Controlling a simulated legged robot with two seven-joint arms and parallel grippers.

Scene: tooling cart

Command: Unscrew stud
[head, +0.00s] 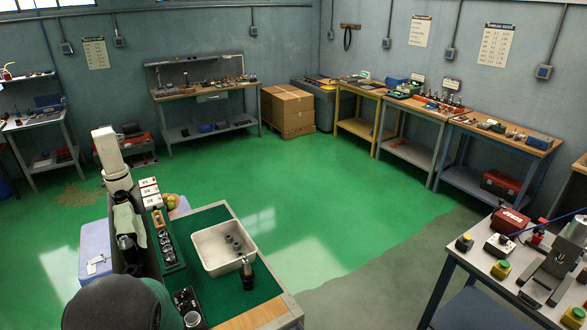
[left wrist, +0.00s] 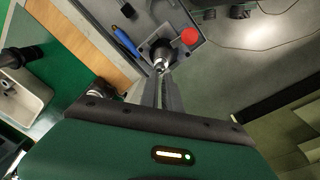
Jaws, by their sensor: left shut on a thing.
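In the left wrist view, my left gripper (left wrist: 161,72) has its two long fingers close together. They are shut on the small metallic stud (left wrist: 160,64) at the end of a dark round tool holder (left wrist: 162,46). The fingertips cover most of the stud, so its thread cannot be made out. The holder sits on a grey plate (left wrist: 205,58) beside a red round button (left wrist: 190,36). I cannot make out my left gripper in the head view. My right gripper is in neither view.
A blue-handled tool (left wrist: 127,42) lies left of the holder. The cart's green mat (head: 205,218) carries a white bin (head: 205,262) with several dark cylinders and a dark upright holder (head: 247,273). A bench (head: 480,262) with fixtures stands at right. The green floor between is clear.

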